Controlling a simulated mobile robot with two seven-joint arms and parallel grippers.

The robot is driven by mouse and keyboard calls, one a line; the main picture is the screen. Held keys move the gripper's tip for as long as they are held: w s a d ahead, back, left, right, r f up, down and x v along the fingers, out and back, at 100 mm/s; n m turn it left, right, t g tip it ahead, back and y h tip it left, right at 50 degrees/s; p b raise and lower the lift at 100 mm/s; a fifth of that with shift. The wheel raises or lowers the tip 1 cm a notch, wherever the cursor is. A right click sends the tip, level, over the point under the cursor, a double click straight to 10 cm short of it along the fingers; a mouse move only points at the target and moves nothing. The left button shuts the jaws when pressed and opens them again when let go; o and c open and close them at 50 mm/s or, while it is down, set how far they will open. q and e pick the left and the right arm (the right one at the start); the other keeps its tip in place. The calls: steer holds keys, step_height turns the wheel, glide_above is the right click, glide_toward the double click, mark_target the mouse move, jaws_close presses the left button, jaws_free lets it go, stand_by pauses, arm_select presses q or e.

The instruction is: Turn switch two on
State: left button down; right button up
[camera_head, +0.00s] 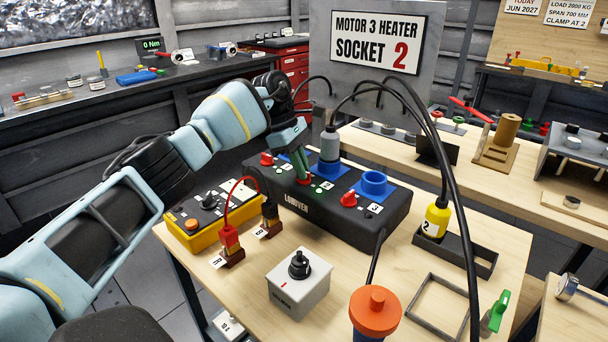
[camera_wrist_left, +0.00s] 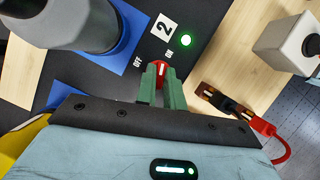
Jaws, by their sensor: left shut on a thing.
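In the head view the left gripper (camera_head: 303,173) reaches down from behind and partly hides this switch. The wrist view shows the OFF and ON marks, a "2" label (camera_wrist_left: 163,27) and a lit green lamp (camera_wrist_left: 186,40) near ON. I cannot tell the exact angle of the knob's white mark. A grey plug (camera_head: 330,142) stands upright in the blue socket beside the switch. My right gripper is not in view.
A grey box (camera_head: 300,287) with a black dial, a yellow meter (camera_head: 207,220) and red and black leads stand near the panel. Blue socket three (camera_head: 374,186) is empty. A yellow plug (camera_head: 437,220), black cables and an orange-capped item (camera_head: 375,312) are at right.

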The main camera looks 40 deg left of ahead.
arm_select(q)
steer(key=shift+f+m+g+b, duration=0.15)
steer(key=shift+m+g+b, duration=0.15)
steer(key=shift+m+b, duration=0.35)
steer(key=shift+w+m+b, duration=0.1)
steer(key=shift+m+b, duration=0.45)
steer(key=shift+m, duration=0.2)
steer(key=shift+g, duration=0.3)
steer(key=shift+m+b, duration=0.3)
steer(key=c, duration=1.5)
jaws_free()
steer(key=shift+r, duration=0.25)
